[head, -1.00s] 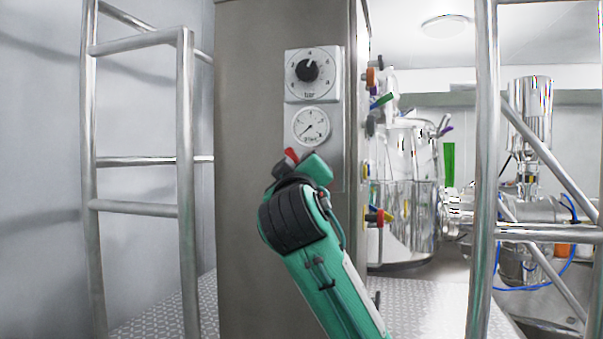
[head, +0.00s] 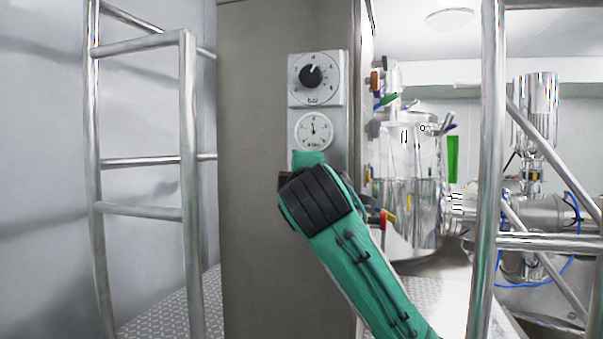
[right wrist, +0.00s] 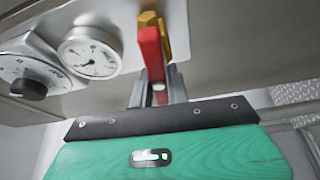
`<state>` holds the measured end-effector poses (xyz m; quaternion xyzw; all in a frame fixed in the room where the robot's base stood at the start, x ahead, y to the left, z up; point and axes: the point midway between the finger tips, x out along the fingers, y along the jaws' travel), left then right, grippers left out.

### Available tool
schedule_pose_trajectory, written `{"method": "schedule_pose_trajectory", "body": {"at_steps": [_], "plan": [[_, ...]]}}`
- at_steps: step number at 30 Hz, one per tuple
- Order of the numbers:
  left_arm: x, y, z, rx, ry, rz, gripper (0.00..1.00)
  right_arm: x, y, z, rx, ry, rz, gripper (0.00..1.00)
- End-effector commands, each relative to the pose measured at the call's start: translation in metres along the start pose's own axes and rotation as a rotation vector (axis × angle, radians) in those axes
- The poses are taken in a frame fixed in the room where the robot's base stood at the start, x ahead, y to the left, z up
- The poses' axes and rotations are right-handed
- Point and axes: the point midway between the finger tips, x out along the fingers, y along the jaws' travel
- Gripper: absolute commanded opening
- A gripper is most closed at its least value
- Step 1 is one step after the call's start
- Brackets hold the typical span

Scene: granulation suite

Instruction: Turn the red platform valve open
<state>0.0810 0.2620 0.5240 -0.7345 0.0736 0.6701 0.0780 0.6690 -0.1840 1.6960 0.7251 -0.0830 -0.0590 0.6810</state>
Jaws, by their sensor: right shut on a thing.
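The red valve handle (right wrist: 150,52) shows in the right wrist view as a flat red lever on a brass fitting (right wrist: 152,22). My right gripper (right wrist: 158,92) is shut on the handle, with one finger on each side of it. In the head view my right wrist and forearm cover the valve and the fingers. Above them a round pressure gauge (head: 314,131) has its needle pointing roughly up. It also shows in the right wrist view (right wrist: 90,53). My left gripper is in neither view.
A black dial knob (head: 311,75) sits above the gauge on the steel column (head: 250,180). Steel rails (head: 188,200) stand at left, and another post (head: 489,170) at right. Shiny process vessels (head: 405,200) stand behind at right.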

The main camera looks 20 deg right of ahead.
Motion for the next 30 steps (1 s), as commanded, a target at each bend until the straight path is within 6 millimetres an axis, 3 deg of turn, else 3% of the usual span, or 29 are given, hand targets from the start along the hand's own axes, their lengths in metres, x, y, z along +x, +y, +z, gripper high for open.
{"method": "schedule_pose_trajectory", "body": {"at_steps": [22, 23, 25, 30], "plan": [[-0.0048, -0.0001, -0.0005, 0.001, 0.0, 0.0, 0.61, 0.0003, -0.0037, -0.0005, -0.081, 0.0, -0.038, 0.0], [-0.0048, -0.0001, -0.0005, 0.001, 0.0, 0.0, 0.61, 0.0003, -0.0038, -0.0005, -0.081, 0.0, -0.039, 0.21], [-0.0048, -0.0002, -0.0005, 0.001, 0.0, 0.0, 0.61, 0.0002, -0.0035, -0.0004, -0.081, 0.0, -0.038, 0.35], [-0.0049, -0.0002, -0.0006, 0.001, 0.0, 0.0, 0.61, 0.0001, -0.0024, -0.0001, -0.08, 0.0, -0.036, 0.36]]}}
